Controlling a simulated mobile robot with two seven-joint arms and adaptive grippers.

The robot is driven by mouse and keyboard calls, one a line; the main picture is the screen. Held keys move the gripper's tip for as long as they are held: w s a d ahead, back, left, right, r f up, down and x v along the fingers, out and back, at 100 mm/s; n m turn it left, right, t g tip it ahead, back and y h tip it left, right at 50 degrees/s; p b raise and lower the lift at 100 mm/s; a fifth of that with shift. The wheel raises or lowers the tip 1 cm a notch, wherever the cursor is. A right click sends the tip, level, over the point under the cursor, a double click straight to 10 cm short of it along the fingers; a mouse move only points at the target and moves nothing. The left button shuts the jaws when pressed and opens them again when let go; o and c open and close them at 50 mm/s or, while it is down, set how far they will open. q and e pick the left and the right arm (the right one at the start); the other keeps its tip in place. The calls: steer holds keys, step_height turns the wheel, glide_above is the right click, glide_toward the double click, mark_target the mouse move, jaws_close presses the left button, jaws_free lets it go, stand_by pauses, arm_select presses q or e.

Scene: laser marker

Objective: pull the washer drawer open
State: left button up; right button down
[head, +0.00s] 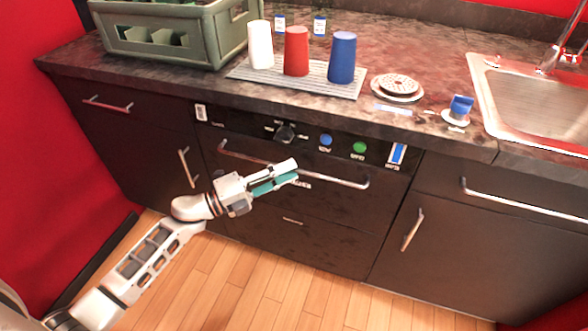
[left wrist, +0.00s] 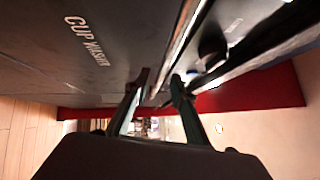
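The washer drawer (head: 259,206) is a dark front panel under the counter, with a long silver bar handle (head: 340,180). It looks closed, flush with the fronts beside it. In the left wrist view its panel (left wrist: 75,70) carries the words CUP WASHER, and the handle (left wrist: 185,35) runs down towards my fingers. My left gripper (head: 292,171) is at the middle of the handle, with its fingers apart, one above and one below the bar. In the left wrist view the bar passes between the fingertips (left wrist: 158,82). Contact is unclear. My right gripper is out of view.
Above the drawer is a panel with a knob (head: 286,132), a blue button (head: 326,140) and a green button (head: 359,147). Cups stand on a grey mat (head: 340,88) on the counter, beside a green crate (head: 190,47). The wooden floor (head: 265,290) in front is clear.

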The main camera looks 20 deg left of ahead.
arm_select(q)
steer(key=shift+x, duration=1.15)
jaws_close()
